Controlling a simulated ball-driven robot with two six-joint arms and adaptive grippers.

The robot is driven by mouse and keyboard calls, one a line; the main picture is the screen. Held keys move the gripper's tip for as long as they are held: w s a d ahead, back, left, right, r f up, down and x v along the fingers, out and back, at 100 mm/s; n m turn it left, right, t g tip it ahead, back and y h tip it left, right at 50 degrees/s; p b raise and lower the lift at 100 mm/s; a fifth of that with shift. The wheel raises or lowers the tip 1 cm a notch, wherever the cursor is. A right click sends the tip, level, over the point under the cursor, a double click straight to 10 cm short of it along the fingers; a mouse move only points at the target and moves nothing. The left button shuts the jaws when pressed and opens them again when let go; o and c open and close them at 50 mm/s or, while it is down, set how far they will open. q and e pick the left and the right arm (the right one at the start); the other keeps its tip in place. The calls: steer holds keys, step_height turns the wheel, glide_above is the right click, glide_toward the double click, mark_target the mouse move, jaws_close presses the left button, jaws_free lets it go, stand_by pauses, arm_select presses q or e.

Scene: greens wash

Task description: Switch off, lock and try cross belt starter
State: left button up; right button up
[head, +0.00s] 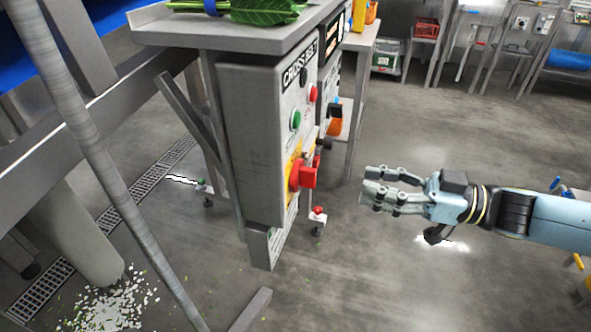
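The cross belt starter is a grey box (250,140) in the middle of the head view, seen at a steep angle, with a partly readable black label (299,68). Its face has a red button (312,93), a green button (296,119) and a red switch handle (303,176) on a yellow plate. The exact handle position is hard to tell. My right gripper (370,184) is to the right of the handle, apart from it. Its fingers point left, open and empty. My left gripper is not in view.
A grey shelf with green leaves (250,10) juts over the box. A second panel and a side table stand behind it. A slanted post (90,140) and a floor drain (150,180) are at left.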

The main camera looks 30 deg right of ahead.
mark_target(305, 177)
steer(key=x, duration=1)
steer(key=shift+w, duration=0.15)
jaws_close()
